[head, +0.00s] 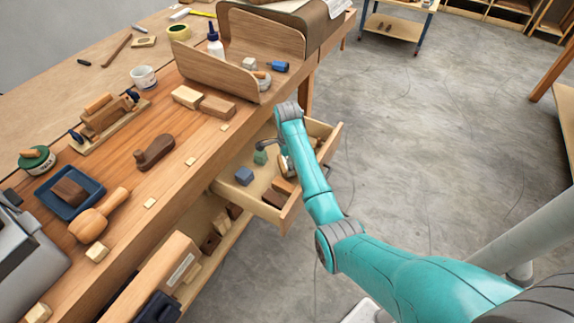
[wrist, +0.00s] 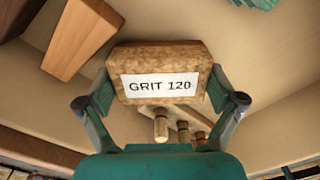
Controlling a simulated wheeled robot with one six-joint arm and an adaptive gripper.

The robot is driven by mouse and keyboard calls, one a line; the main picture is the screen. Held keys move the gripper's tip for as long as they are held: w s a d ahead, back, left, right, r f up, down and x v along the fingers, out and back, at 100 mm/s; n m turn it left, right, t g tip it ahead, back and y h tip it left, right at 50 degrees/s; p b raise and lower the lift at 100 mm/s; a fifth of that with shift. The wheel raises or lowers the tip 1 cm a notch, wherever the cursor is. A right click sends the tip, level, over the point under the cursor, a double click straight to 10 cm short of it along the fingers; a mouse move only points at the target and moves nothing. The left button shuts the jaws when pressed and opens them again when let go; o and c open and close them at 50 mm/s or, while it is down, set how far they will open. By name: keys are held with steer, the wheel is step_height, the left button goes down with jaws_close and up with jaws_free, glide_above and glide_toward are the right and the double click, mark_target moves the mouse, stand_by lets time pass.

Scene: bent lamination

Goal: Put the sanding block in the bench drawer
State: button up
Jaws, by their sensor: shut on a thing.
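The sanding block (wrist: 160,60), cork-brown with a white "GRIT 120" label, is in the middle of the wrist view. My gripper (wrist: 160,90) is shut on it, one teal finger at each side. The bench drawer (head: 326,150) is pulled out from the bench, and its pale floor fills much of the wrist view (wrist: 265,100). In the head view my gripper is over or inside the drawer, largely hidden by my teal arm. I cannot tell whether the block touches the drawer floor.
In the drawer are a blue-grey block (head: 244,175), a green item (head: 260,157) and brown wooden pieces (head: 273,198). The bench top (head: 120,170) carries a mallet (head: 97,215), a blue tray and other tools.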

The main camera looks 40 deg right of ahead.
steer(key=shift+f, duration=0.7)
steer(key=o, duration=0.8)
steer(key=shift+f, duration=0.15)
